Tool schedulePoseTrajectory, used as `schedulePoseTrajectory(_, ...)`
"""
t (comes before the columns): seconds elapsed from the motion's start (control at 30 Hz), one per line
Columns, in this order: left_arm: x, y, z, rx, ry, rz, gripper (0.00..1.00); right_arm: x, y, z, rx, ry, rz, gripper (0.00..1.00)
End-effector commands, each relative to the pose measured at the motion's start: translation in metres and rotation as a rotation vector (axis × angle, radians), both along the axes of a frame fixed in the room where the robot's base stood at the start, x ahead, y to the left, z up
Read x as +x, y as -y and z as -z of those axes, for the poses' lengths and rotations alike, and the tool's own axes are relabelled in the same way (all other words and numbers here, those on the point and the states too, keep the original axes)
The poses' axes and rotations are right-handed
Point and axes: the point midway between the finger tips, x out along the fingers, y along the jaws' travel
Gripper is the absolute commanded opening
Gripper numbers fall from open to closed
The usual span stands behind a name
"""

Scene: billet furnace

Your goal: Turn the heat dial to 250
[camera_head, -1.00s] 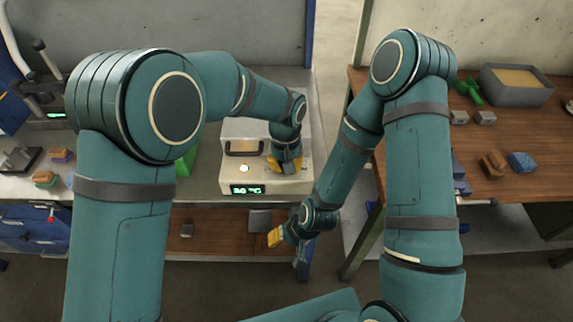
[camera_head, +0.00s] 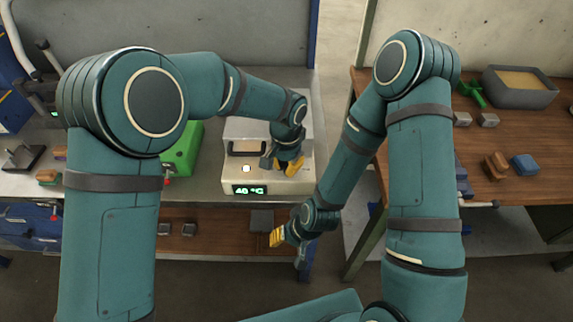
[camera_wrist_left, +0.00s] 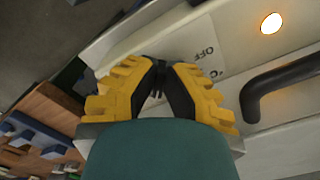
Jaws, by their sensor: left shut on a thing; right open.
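The cream billet furnace (camera_head: 228,178) stands on the grey bench. Its green display (camera_head: 249,189) seems to read 40 °C. My left gripper (camera_head: 289,166) is at the furnace's front right, with yellow fingers shut on the heat dial. The dial itself is hidden by the fingers in the head view. In the left wrist view, my left gripper (camera_wrist_left: 158,85) is closed around it beside an "OFF" mark on the furnace panel (camera_wrist_left: 190,40). My right gripper (camera_head: 282,240) is open and empty, low in front of the bench.
The furnace has a dark handle (camera_head: 247,147) and a lit round lamp (camera_head: 246,168) left of my left gripper. A green box (camera_head: 184,150) stands left of the furnace. A wooden table (camera_head: 505,135) at the right holds a grey bin (camera_head: 519,92) and several blocks.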

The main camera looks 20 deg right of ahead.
Motion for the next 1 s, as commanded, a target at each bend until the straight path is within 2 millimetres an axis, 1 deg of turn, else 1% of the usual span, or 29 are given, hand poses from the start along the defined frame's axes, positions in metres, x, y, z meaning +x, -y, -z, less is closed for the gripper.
schedulePoseTrajectory(0.43, -0.001, -0.001, 0.002, 0.004, -0.005, 0.008, 0.00, 0.000, 0.000, 0.000, 0.000, 0.000, 0.000, 0.47)
schedulePoseTrajectory(0.47, -0.001, -0.001, 0.002, 0.004, -0.005, 0.008, 0.20, 0.000, 0.000, 0.000, 0.000, 0.000, 0.000, 0.47)
schedulePoseTrajectory(0.5, -0.001, -0.001, 0.002, 0.004, -0.005, 0.008, 0.35, 0.000, 0.000, 0.000, 0.000, 0.000, 0.000, 0.47)
schedulePoseTrajectory(0.53, -0.001, -0.001, 0.002, 0.003, -0.004, 0.007, 0.39, 0.000, 0.000, 0.000, 0.000, 0.000, 0.000, 0.47)
schedulePoseTrajectory(0.83, 0.000, 0.000, 0.000, 0.001, -0.002, 0.007, 0.39, 0.000, 0.000, 0.000, 0.000, 0.000, 0.000, 0.47)
schedulePoseTrajectory(0.93, 0.000, 0.000, -0.007, 0.000, 0.000, 0.007, 0.39, 0.000, 0.000, 0.000, 0.000, 0.000, 0.000, 0.47)
schedulePoseTrajectory(1.0, 0.000, 0.000, -0.016, -0.002, 0.001, 0.007, 0.39, 0.000, 0.000, 0.000, 0.000, 0.000, 0.000, 0.47)
